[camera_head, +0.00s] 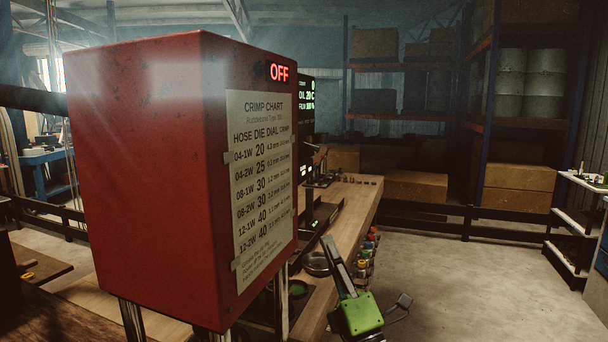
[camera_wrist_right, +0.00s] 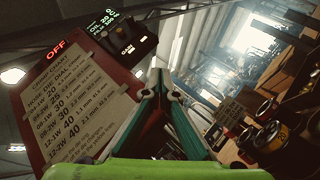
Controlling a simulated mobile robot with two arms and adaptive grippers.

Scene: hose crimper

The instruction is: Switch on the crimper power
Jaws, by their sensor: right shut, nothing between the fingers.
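The crimper's red housing (camera_head: 150,170) fills the left of the head view. A red lit "OFF" sign (camera_head: 279,73) is at its upper right, above a paper crimp chart (camera_head: 262,170). The "OFF" sign also shows in the right wrist view (camera_wrist_right: 56,50). There, a dark box with small lit labels (camera_wrist_right: 132,46) sits beside the red housing. I cannot make out a power switch for certain. My right gripper (camera_head: 329,241) is shut and empty, right of the housing and over the bench side. Its fingertips (camera_wrist_right: 158,74) meet in the wrist view. My left gripper is not in view.
A dark display with green text (camera_head: 306,100) is partly hidden by the housing. The concrete floor (camera_head: 470,275) at right is clear.

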